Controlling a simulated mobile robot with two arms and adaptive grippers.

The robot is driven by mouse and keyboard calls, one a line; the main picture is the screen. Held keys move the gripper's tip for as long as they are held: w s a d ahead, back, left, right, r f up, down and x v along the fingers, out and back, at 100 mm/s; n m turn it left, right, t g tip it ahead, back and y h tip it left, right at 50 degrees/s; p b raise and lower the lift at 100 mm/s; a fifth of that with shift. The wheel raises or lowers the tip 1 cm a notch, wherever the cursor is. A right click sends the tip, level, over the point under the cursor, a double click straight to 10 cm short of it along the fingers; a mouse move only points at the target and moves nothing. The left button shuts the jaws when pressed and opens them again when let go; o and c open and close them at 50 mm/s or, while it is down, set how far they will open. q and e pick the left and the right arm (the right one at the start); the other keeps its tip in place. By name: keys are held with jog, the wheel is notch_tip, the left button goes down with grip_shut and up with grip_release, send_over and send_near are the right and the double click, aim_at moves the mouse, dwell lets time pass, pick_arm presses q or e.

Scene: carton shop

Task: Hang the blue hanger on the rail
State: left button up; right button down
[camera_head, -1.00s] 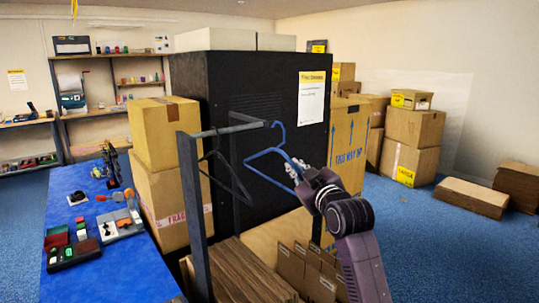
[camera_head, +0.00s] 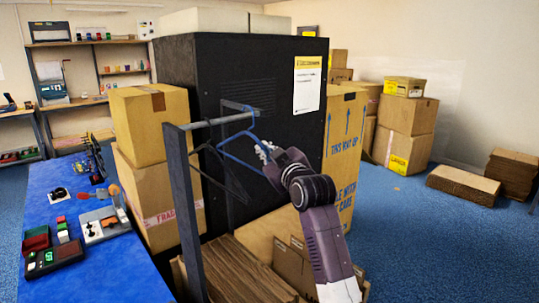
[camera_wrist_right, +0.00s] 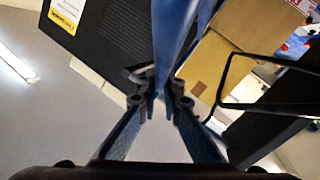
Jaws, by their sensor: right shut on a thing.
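The blue hanger (camera_head: 237,159) is at the far end of the dark metal rail (camera_head: 218,121) in the head view. Its hook shows around the rail's far end; I cannot tell whether it rests on the rail or is just in front of it. My right gripper (camera_head: 264,151) is shut on the hanger's right side. In the right wrist view the fingertips (camera_wrist_right: 160,98) pinch the blue hanger (camera_wrist_right: 174,38), which runs up out of the picture. A black hanger (camera_head: 232,181) hangs from the rail, left of the blue one. My left gripper is not in view.
A tall black cabinet (camera_head: 215,75) stands close behind the rail. The rail's near post (camera_head: 185,215) rises at the front left. Flat cardboard (camera_head: 240,270) lies below. Stacked cartons (camera_head: 150,125) and a blue table (camera_head: 110,270) are left. Open floor lies right.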

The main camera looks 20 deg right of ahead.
jog(key=shift+w+a, duration=0.2)
jog(key=shift+w, duration=0.4)
jog(key=shift+w+a+b, duration=0.35)
jog(key=shift+w+b, duration=0.1)
jog(key=shift+w, duration=0.25)
jog(key=shift+w+a+b, duration=0.3)
jog(key=shift+w+a, duration=0.1)
jog(key=shift+w, duration=0.45)
jog(key=shift+f+b, duration=0.35)
jog(key=shift+f, duration=0.45)
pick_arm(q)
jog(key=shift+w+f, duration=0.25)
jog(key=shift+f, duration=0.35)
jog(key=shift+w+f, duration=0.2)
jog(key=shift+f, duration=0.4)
pick_arm(e)
jog(key=shift+f, duration=0.35)
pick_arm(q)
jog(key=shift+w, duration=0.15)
pick_arm(e)
jog(key=c, duration=2)
grip_release()
